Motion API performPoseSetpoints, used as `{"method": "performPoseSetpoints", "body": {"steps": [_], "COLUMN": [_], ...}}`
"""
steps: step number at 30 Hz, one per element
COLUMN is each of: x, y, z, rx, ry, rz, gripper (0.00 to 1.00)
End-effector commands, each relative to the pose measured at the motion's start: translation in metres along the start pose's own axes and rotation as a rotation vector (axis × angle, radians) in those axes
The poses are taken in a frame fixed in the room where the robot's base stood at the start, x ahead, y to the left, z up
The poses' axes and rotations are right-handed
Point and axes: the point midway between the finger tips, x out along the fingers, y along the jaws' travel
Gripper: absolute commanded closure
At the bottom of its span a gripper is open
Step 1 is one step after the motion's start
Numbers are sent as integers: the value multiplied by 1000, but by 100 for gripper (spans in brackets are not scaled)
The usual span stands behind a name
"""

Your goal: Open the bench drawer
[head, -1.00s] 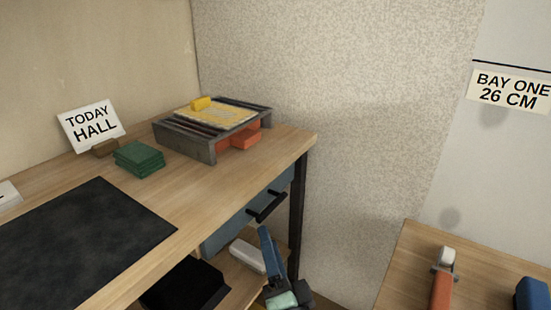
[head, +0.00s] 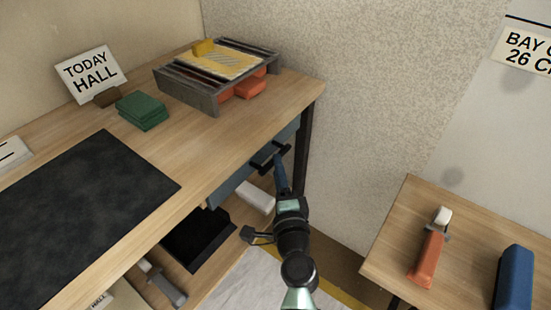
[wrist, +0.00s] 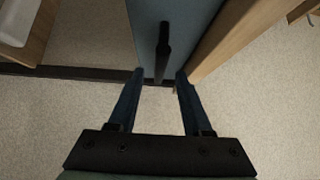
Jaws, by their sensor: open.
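The bench drawer (head: 232,186) has a blue-grey front under the right end of the wooden bench top and looks closed. Its dark bar handle (head: 262,163) stands out from the front. In the head view my gripper (head: 280,163) is at the handle's right part and hides some of it. In the wrist view my gripper (wrist: 159,78) is open, with a blue finger on each side of the handle's near end. The handle (wrist: 163,42) runs lengthwise between and beyond the fingertips, on the drawer front (wrist: 185,22). I cannot tell whether either finger touches it.
A black bin (head: 195,245) and a white object (head: 256,198) sit below. A side table (head: 390,240) stands right, with floor between.

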Motion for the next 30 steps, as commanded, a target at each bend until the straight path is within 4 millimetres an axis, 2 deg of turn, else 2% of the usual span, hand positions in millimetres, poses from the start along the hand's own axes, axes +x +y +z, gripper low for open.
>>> {"method": "performPoseSetpoints", "body": {"steps": [3,9,20,22,29,30], "x": [19,38,42,42,42,42], "y": [0,0,0,0,0,0], "z": [0,1,0,0,0,0], "rx": [-1,-2,-1,-1,-1,-1], "ry": [-1,-2,-1,-1,-1,-1], "rz": [-1,-1,0,0,0,0], "gripper": [50,50,50,58,99,100]}}
